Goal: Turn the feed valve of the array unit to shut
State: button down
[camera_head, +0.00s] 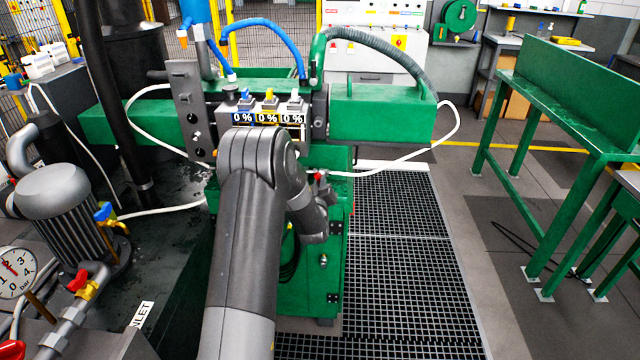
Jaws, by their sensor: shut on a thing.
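The green unit (390,112) stands ahead, with a panel of several small displays reading 0 %. Three small valve-like fittings stand on the panel: one blue (244,97), one yellow (269,97) and one pale (294,99). A small red-topped part (318,178) shows just right of my arm. I cannot tell which of these is the feed valve, nor its position. My arm rises from the bottom, bends in front of the panel and reaches down at the green cabinet (329,275). My gripper is hidden, so what its jaws touch does not show.
At left stand a grey pump (62,205), a blue-handled valve (104,211), a red-handled valve (78,281) and a pressure gauge (14,272). White hoses hang around the unit. Floor grating (400,270) lies open at right, before a green bench (565,100).

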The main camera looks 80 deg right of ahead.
jog(key=shift+m, duration=0.9)
jog(key=m, duration=0.4)
jog(key=c, duration=1.3)
grip_release()
jog(key=shift+a, duration=3.5)
